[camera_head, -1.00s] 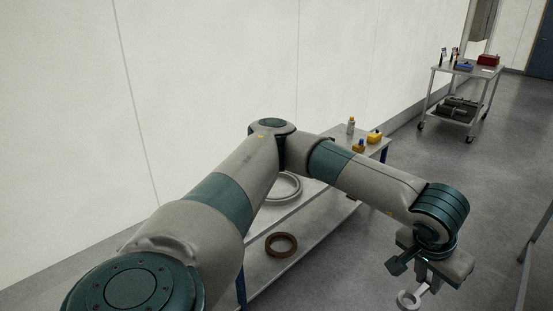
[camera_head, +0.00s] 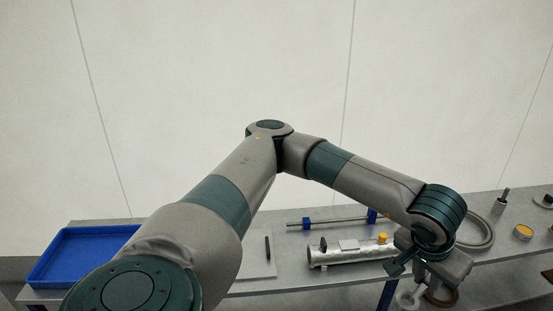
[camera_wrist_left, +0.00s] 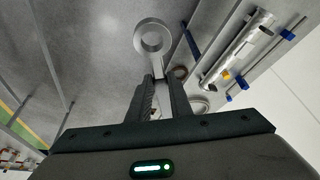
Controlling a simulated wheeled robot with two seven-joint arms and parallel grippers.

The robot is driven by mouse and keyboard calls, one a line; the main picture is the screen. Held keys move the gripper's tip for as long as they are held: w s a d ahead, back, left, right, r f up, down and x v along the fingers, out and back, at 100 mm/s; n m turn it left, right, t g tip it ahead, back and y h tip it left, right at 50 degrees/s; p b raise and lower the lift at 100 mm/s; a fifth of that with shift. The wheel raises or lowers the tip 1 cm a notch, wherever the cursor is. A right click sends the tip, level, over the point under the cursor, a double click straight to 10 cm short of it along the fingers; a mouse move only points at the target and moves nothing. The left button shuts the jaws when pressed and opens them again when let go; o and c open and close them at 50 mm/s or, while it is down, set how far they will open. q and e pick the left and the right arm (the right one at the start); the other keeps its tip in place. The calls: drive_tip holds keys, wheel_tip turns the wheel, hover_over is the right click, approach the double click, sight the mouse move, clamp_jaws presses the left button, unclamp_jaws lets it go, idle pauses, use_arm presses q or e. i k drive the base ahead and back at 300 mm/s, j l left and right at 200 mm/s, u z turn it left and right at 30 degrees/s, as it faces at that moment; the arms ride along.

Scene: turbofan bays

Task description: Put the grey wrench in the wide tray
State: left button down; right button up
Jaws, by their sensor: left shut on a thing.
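My left gripper (camera_head: 425,283) is shut on the grey wrench (camera_head: 406,299), low at the right of the head view and in front of the bench edge. In the left wrist view the wrench's ring end (camera_wrist_left: 152,38) sticks out beyond the fingertips (camera_wrist_left: 159,88); its other end is hidden between the fingers. A wide, shallow blue tray (camera_head: 90,246) sits on the bench at far left and looks empty. My arm covers its right part. My right gripper is not in view.
The metal bench (camera_head: 262,289) runs along a white wall. A silver tube (camera_head: 340,255), a rod on blue supports (camera_head: 337,221) and a large grey ring (camera_head: 482,232) lie on it. A dark thin object (camera_head: 267,247) lies on a light sheet near the middle.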

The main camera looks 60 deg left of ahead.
sight(94, 264)
drive_tip(key=u, duration=2.25)
drive_tip(key=i+j, duration=0.4)
